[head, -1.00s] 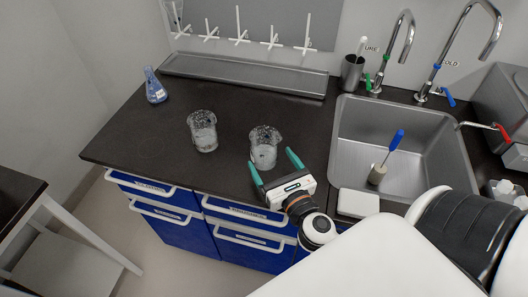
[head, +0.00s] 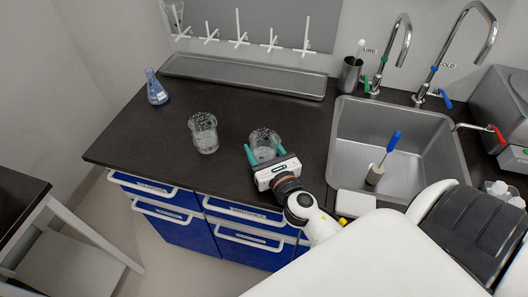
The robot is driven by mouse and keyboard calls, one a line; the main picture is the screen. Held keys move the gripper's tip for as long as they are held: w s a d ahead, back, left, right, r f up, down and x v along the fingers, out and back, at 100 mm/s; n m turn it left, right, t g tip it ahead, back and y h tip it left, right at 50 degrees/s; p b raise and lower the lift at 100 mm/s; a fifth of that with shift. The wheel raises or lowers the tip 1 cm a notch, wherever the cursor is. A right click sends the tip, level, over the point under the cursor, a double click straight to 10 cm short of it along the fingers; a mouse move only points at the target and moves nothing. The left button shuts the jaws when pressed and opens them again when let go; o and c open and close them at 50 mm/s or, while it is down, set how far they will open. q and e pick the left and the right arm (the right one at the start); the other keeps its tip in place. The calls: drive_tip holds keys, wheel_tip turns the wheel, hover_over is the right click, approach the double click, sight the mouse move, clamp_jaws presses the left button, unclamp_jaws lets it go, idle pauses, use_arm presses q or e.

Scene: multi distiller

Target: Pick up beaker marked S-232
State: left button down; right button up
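Two clear glass beakers stand upright on the dark worktop (head: 150,120). One beaker (head: 203,133) is near the middle of the counter. The other beaker (head: 265,138) is to its right, left of the sink. No marking can be read on either, so I cannot tell which is S-232. My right gripper (head: 263,151) has its two green fingers apart, one on each side of the right-hand beaker. I see no clear contact with the glass. The gripper's body hides the beaker's lower part. My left gripper is not in view.
A grey tray (head: 240,80) and a white peg rack (head: 240,40) are at the back. The sink (head: 390,150) with a blue-handled brush (head: 386,155) is on the right. Blue drawers (head: 250,247) are below.

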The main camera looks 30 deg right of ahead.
drive_tip(key=shift+c, duration=0.9)
drive_tip(key=shift+r, duration=0.15)
